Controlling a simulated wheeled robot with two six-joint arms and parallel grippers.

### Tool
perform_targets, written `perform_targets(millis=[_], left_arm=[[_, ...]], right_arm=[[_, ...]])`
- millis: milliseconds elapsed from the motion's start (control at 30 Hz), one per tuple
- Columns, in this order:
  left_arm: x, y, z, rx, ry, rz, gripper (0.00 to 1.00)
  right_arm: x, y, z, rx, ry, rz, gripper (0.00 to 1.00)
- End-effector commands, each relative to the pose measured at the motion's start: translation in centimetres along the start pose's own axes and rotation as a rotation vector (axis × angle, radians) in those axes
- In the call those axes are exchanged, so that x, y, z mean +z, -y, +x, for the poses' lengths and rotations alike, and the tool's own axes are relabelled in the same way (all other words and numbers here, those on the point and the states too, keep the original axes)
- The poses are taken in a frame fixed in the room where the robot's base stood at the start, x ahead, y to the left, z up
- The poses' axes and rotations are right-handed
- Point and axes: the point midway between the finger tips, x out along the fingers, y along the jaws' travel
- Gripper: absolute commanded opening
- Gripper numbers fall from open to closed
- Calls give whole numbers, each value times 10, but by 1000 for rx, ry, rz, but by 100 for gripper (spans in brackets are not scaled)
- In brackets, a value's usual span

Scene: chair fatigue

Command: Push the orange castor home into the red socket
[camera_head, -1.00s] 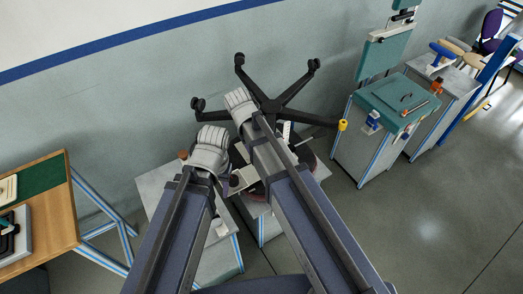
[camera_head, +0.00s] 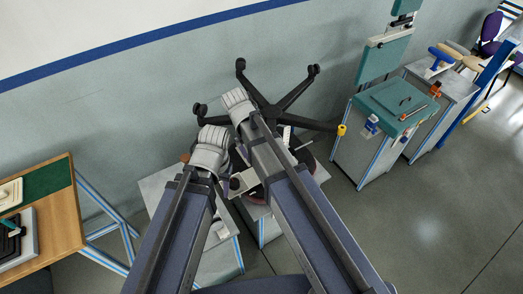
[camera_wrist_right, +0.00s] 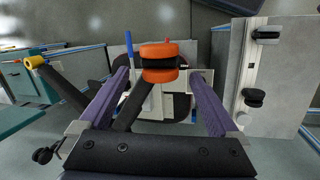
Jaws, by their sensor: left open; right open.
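The orange castor (camera_wrist_right: 159,62) stands between the fingertips of my right gripper (camera_wrist_right: 159,78) in the right wrist view. Its two purple fingers are spread to either side, with gaps visible beside the castor. A dark chair leg (camera_wrist_right: 128,112) runs up towards the castor. The red socket cannot be made out; the castor and leg may hide it. In the head view the black five-legged chair base (camera_head: 272,108) shows behind my arms. My left gripper (camera_head: 238,183) is low between the arms, mostly hidden by my left arm, and open. My right gripper is hidden there.
One leg ends in a yellow socket (camera_head: 342,130). A grey bench (camera_head: 160,190) stands at left; a plate with black knobs (camera_wrist_right: 254,97) lies on a grey surface. A teal-topped cabinet (camera_head: 395,100) stands at right, with open floor (camera_head: 430,210) in front. The wall is close behind.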

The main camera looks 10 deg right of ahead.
Motion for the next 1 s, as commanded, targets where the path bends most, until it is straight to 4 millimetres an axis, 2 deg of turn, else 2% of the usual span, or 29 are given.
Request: perform_targets(millis=[33, 100, 333, 867, 1000], left_arm=[[1, 1, -15, 0, 0, -2, 50], [1, 2, -24, 1, 0, -4, 50], [3, 4, -45, 1, 1, -4, 50], [3, 4, -45, 1, 1, -3, 50], [-2, 11, -36, 25, -21, -13, 50]], right_arm=[[0, -2, -15, 0, 0, -1, 97], [0, -2, -25, 0, 0, -2, 97], [0, -1, -47, 0, 0, -2, 97], [0, 0, -47, 0, 0, -1, 97], [-11, -7, -37, -8, -23, 10, 97]])
